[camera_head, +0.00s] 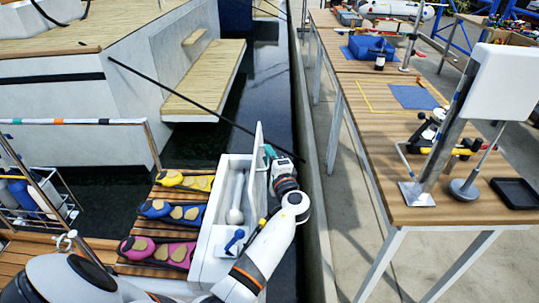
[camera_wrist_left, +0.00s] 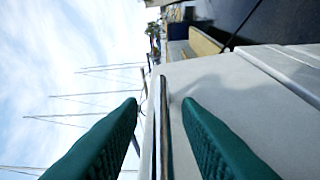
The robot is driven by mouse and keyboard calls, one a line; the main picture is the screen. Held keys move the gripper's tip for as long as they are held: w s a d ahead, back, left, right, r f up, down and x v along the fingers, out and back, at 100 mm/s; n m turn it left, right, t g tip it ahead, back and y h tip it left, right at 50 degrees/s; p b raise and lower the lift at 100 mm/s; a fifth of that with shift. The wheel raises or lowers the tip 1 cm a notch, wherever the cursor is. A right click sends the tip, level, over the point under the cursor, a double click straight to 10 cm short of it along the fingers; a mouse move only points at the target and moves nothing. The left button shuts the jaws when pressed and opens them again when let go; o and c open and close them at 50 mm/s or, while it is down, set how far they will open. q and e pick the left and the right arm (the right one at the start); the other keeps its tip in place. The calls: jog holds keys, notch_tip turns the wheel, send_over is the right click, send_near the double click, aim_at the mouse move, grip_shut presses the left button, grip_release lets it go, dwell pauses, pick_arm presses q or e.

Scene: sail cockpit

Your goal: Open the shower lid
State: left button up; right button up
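The white shower box (camera_head: 211,246) stands on the wooden deck edge. Its lid (camera_head: 253,160) is raised upright on the box's right side. A pale shower handset (camera_head: 235,200) and a blue fitting (camera_head: 234,240) show inside the open box. My left gripper (camera_head: 270,155) is at the right of the lid, near its far end, partly hidden by the lid. In the left wrist view, its two green fingers (camera_wrist_left: 160,104) are spread apart. A thin upright edge and a white panel (camera_wrist_left: 230,90) show between and beyond them. Whether a finger touches the lid is unclear. My right gripper is out of view.
Several colourful cushioned pads, including a yellow one (camera_head: 185,180), lie on slats left of the box. A dark rod (camera_head: 200,105) slants above the water behind the lid. A wooden workbench (camera_head: 400,190) with tools stands right, beyond a walkway.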

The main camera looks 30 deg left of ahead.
pick_arm(q)
grip_shut()
jog(key=d+m+b, duration=0.1)
jog(key=w+d+m+b, duration=0.1)
jog(key=b, duration=0.1)
jog(key=shift+w+f+t+y, duration=0.15)
jog(key=shift+f+t+y, duration=0.15)
jog(key=shift+f+t, duration=0.1)
grip_release()
jog(key=shift+d+r, duration=0.1)
